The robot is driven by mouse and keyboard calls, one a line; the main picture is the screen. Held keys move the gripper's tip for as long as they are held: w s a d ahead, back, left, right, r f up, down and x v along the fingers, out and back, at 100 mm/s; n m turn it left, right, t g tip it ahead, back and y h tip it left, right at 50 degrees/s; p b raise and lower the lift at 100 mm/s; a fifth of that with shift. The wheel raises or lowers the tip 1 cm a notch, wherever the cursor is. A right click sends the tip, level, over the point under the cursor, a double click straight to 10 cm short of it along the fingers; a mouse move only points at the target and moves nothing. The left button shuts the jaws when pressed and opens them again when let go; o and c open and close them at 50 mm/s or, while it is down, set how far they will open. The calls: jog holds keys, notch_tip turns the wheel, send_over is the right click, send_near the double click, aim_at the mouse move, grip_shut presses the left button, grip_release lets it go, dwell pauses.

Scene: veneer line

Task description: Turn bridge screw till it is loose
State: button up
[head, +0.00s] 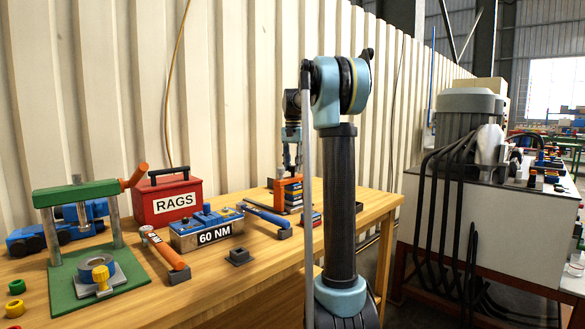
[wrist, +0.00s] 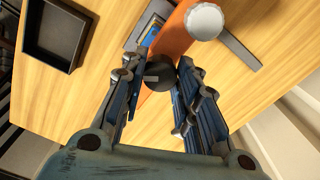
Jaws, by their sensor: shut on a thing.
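The orange bridge (head: 287,183) stands at the far right of the wooden bench, over a stack of blue and dark pieces (head: 292,199). It also shows in the wrist view (wrist: 174,40). My gripper (head: 291,165) is above the bridge, pointing down and partly behind my arm. In the wrist view, my gripper (wrist: 160,71) has its fingers on both sides of a dark round head (wrist: 158,72), which looks like the bridge screw. The gripper is shut on it. The screw's lower part is hidden.
A dark square tray (wrist: 52,34) lies nearby. On the bench are a blue 60 NM block (head: 206,232), orange-handled tool (head: 165,250), blue-handled tool (head: 264,216), red RAGS box (head: 167,201) and green press (head: 85,270). A corrugated wall (head: 230,90) rises behind.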

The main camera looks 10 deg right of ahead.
jog(key=n, duration=0.7)
jog(key=shift+d, duration=0.1)
jog(key=n, duration=0.7)
dwell(0.4)
jog(key=o, duration=1.1)
jog(key=shift+r, duration=0.1)
notch_tip(320, 180, up, 12)
jog(key=shift+f, duration=0.15)
